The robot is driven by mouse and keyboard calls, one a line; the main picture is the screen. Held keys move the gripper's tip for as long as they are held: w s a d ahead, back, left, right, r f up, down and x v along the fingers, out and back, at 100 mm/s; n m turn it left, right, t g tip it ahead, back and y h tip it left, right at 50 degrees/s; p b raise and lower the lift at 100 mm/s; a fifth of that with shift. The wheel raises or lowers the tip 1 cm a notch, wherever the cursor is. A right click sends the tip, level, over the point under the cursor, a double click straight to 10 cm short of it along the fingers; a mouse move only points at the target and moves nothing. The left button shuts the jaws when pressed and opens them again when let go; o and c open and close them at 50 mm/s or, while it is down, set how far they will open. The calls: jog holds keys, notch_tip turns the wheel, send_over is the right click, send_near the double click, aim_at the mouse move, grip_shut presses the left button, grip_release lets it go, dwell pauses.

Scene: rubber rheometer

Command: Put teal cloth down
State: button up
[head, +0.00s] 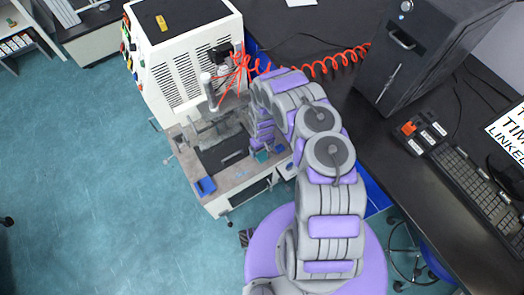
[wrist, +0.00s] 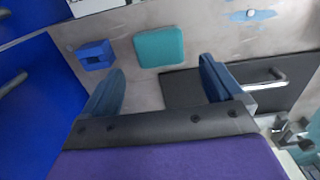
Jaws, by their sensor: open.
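The teal cloth (wrist: 159,47) shows in the wrist view as a flat, rounded square lying on the grey worktop. It is beyond my fingertips, with clear space between. My gripper (wrist: 160,82) is open, its two blue fingers spread apart and nothing between them. In the head view a small teal patch (head: 262,156), which looks like the cloth, is on the machine's worktop at the right side, close to my folded arm. My arm hides much of the gripper there.
A small blue block (wrist: 95,54) lies left of the cloth. A dark plate with a metal handle (wrist: 265,78) is to the right. In the head view, a blue object (head: 205,186) sits at the worktop's front corner. The white machine (head: 185,60) and red coiled hose (head: 320,65) are behind.

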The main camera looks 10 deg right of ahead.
notch_tip(320, 180, up, 8)
jog(key=p, duration=0.3)
notch_tip(320, 180, up, 16)
jog(key=m+h, duration=0.1)
send_over(262, 154)
jog(key=w+d, duration=0.1)
jog(key=d, duration=0.5)
jog(key=s+r+m+g, duration=0.1)
jog(key=s+r, duration=0.4)
jog(key=r, duration=0.7)
jog(key=s+r+m, duration=0.1)
jog(key=s+r, duration=0.5)
jog(key=r, duration=0.5)
jog(key=s+a+r, duration=0.2)
jog(key=s+r, duration=0.2)
jog(key=s, duration=0.4)
jog(key=s+a+r, duration=0.1)
jog(key=s+r, duration=0.3)
jog(key=s, duration=0.4)
jog(key=s+a+r+y, duration=0.1)
jog(key=s+a+r, duration=0.1)
jog(key=s+r, duration=0.3)
jog(key=s, duration=0.4)
jog(key=shift+a+m+g, duration=0.3)
jog(key=shift+a+g, duration=0.05)
jog(key=shift+g, duration=0.05)
